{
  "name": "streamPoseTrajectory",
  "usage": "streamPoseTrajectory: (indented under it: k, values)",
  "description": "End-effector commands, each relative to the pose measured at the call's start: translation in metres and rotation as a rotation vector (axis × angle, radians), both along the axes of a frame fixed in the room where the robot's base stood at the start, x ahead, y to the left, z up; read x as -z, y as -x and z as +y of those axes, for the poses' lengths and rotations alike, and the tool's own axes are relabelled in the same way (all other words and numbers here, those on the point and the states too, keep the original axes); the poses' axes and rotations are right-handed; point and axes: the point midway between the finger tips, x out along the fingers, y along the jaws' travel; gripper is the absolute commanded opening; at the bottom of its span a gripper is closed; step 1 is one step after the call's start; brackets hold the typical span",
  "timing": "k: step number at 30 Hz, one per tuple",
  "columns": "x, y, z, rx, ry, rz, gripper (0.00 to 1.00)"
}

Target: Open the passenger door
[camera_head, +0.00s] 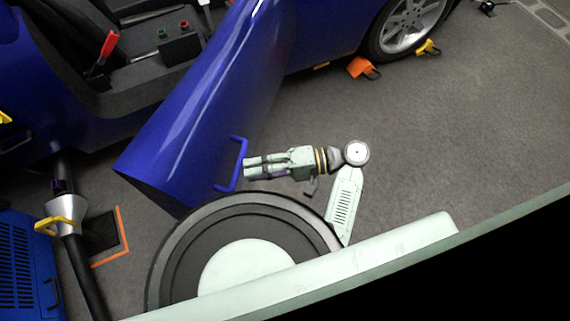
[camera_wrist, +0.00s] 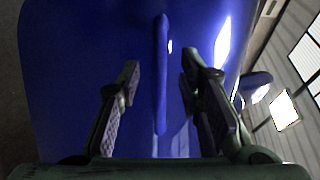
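The blue passenger door (camera_head: 190,125) stands swung out from the car body, with the cabin visible behind it in the head view. A blue bar handle (camera_head: 240,150) is on its outer face. My gripper (camera_head: 247,168) points left at the handle, with its fingertips close to the bar. In the wrist view the door panel (camera_wrist: 75,60) fills most of the picture. The handle (camera_wrist: 161,75) runs upright between the two fingers of my gripper (camera_wrist: 160,72). The fingers are spread, with a visible gap on both sides of the bar.
A blue cabinet (camera_head: 25,265) and a stand with a yellow handle (camera_head: 65,215) are at the lower left. Orange (camera_head: 361,68) and yellow (camera_head: 428,48) wheel chocks lie by the car's wheel (camera_head: 410,25). The grey floor on the right is clear.

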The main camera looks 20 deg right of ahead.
Motion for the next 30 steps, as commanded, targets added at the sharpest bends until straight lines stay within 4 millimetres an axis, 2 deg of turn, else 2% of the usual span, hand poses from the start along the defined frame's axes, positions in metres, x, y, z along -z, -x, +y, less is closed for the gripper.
streamPoseTrajectory:
  k: [16,21,30]
  values:
    - [-0.006,0.012,-0.057,-0.002,0.001,0.003,0.33]
    - [-0.008,0.013,-0.065,-0.001,0.001,-0.001,0.33]
    - [-0.008,0.013,-0.065,0.001,0.000,-0.001,0.31]
